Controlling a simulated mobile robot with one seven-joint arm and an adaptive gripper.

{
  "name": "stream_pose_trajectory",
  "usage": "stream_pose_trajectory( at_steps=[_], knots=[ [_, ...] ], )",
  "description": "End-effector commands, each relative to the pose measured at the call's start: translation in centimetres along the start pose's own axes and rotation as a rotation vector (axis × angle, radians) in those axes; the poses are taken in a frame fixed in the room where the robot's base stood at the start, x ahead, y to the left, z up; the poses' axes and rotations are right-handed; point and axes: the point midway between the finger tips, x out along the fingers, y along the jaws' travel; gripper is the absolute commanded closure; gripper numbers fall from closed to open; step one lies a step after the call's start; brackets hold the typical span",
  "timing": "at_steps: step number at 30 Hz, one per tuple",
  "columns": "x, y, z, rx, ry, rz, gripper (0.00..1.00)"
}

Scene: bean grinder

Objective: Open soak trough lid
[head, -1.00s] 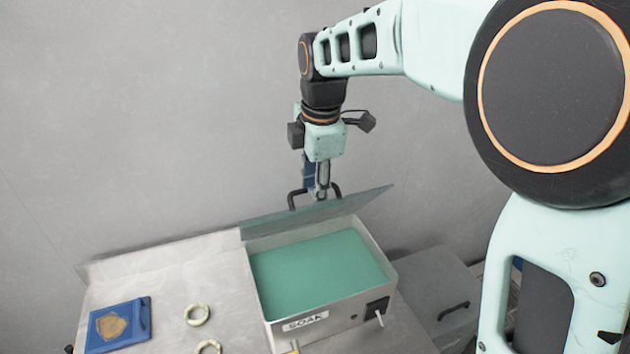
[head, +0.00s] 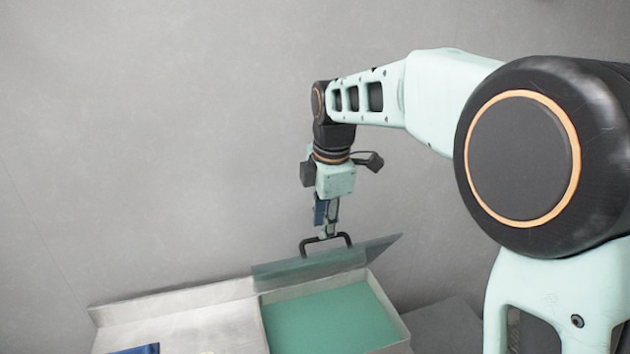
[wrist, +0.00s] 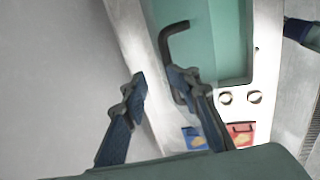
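The soak trough (head: 388,300), a pale box with a green inside, stands at the lower middle of the head view. Its translucent grey-green lid (head: 305,266) is raised and tilted at the trough's back edge. The lid's black handle (head: 347,238) sticks up behind it; part of the handle (wrist: 166,35) also shows in the wrist view. My gripper (head: 327,233) is right at the handle's top in the head view. In the wrist view my gripper (wrist: 160,80) has its fingers apart, with the handle beside and partly hidden by the right finger.
A metal counter (head: 200,328) extends left of the trough. A blue tray (head: 145,349) is cut off at the bottom edge. A plain wall stands behind.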

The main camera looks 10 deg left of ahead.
Motion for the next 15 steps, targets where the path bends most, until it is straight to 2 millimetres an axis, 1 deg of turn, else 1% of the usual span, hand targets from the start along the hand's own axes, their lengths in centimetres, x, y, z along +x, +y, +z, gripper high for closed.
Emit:
stream_pose_trajectory(
  at_steps=[15],
  knots=[
    [-2.1,3.0,0.0,-0.001,0.0,0.001,0.74]
  ],
)
